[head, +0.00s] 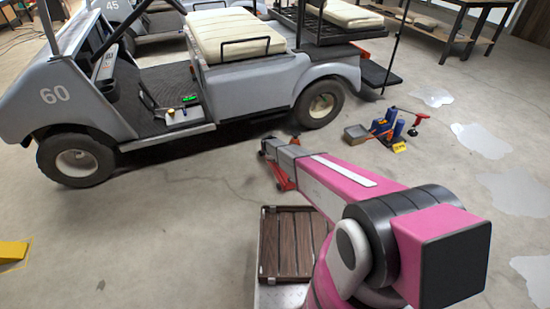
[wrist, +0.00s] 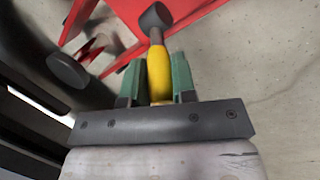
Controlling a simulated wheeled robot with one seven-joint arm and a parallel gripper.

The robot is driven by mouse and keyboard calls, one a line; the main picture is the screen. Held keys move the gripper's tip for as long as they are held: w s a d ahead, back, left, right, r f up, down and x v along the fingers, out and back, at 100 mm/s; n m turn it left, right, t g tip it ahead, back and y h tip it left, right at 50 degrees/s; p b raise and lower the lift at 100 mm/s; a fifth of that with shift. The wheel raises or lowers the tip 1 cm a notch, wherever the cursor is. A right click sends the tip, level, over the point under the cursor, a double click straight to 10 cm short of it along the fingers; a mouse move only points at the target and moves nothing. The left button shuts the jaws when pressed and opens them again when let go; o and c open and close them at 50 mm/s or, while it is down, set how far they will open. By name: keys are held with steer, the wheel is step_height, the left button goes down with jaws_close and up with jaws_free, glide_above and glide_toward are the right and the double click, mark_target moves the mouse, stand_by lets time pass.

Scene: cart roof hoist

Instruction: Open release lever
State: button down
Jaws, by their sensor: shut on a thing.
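The release lever (wrist: 158,82) has a yellow grip, a dark shaft and a dark rounded end in the wrist view. My gripper (wrist: 157,68) has its green fingers closed around the yellow grip, one finger on each side. The red jack frame (wrist: 120,12) lies just beyond the lever, over the concrete floor. In the head view, the red jack (head: 283,178) is on the floor beside the grey cart (head: 250,95), partly covered by my arm. The fingers and lever cannot be made out there.
A blue and orange hand-tool set (head: 388,128) stands on the floor right of the jack. A brown slatted crate (head: 285,245) is near my base. A workbench (head: 440,30) is at the back right. A yellow block (head: 12,252) is at the left edge. Open floor lies between.

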steer(key=shift+s+a+f+n+t+h, duration=0.15)
steer(key=shift+a+f+t+h, duration=0.35)
steer(key=shift+h, duration=0.6)
steer(key=shift+s+a+f+n+t+h, duration=0.15)
steer(key=shift+a+f+t+h, duration=0.35)
steer(key=shift+h, duration=0.6)
steer(key=shift+s+a+f+n+t+h, duration=0.1)
steer(key=shift+s+a+f+t+h, duration=0.15)
steer(key=shift+f+t+h, duration=0.65)
steer(key=shift+r+h, duration=0.2)
steer(key=shift+h, duration=0.1)
steer(key=c, duration=0.9)
jaws_free()
steer(key=v, duration=1.1)
steer(key=shift+w, duration=0.2)
